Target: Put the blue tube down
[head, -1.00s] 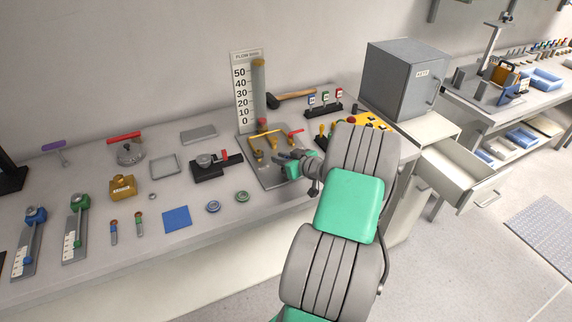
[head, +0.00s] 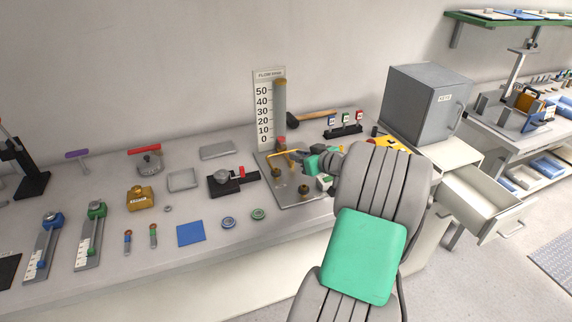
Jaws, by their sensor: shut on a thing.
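My gripper (head: 318,163) is above the right part of a grey valve panel (head: 290,200), near the end of a yellow lever (head: 284,155). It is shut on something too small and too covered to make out. My arm hides part of the panel. A small tube with a blue lower part and an orange-brown top (head: 127,238) is on the front of the bench, well left of my gripper. A similar tube with a green part (head: 153,234) is beside it.
A flow gauge (head: 269,105) stands behind the panel. A hammer (head: 312,118) and a rack of tags (head: 345,128) are at the back. A grey cabinet (head: 425,100) and an open drawer (head: 485,200) are right. A blue square (head: 190,235) and two discs lie in front.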

